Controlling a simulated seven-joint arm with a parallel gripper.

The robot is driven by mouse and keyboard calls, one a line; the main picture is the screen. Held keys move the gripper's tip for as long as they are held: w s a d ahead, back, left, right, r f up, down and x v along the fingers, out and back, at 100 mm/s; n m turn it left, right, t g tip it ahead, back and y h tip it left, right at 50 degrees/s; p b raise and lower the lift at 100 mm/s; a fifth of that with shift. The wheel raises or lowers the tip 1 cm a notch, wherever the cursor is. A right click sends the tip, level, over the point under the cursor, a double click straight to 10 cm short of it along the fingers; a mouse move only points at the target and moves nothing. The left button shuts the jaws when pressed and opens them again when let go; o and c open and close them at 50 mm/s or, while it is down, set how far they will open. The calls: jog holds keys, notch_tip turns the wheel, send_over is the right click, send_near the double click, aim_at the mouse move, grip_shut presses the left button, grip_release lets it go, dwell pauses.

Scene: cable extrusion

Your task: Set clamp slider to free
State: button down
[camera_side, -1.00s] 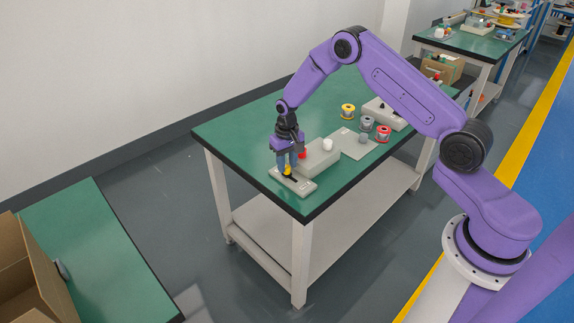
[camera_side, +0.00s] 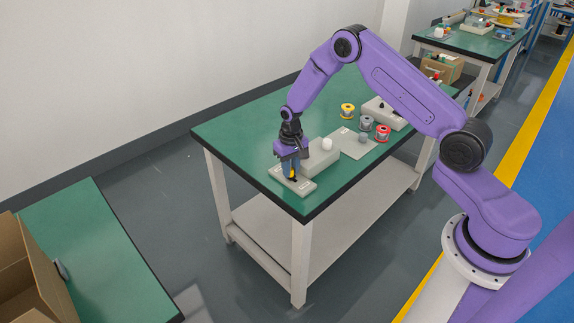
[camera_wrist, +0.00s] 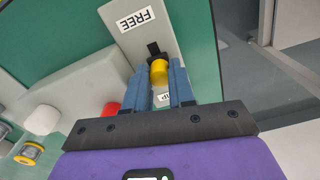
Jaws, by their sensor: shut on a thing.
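The clamp slider is a yellow knob (camera_wrist: 159,72) on a light grey plate (camera_wrist: 140,42) with a dark slot. In the wrist view a FREE label (camera_wrist: 136,19) lies beyond the knob, and a second label (camera_wrist: 163,97), partly hidden, lies between my fingers, ending in "MP". My gripper (camera_wrist: 160,75) has its blue fingers shut on the knob, one on each side. The knob stands between the two labels, with a stretch of plate between it and FREE. In the side view my gripper (camera_side: 291,172) points down over the plate (camera_side: 307,188) at the table's near corner.
A grey housing (camera_side: 322,158) with a white knob (camera_side: 327,144) stands right beside the plate. A red button (camera_wrist: 111,109) is close to my fingers. Several spools, one yellow (camera_side: 347,111), sit farther back on the green table (camera_side: 240,130), whose left part is clear.

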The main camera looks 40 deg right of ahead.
aim_at(297, 182)
jog(key=shift+s, duration=1.4)
jog(key=c, duration=1.2)
grip_release()
jog(key=shift+r, duration=0.45)
notch_tip(297, 182, up, 17)
jog(key=shift+f, duration=0.2)
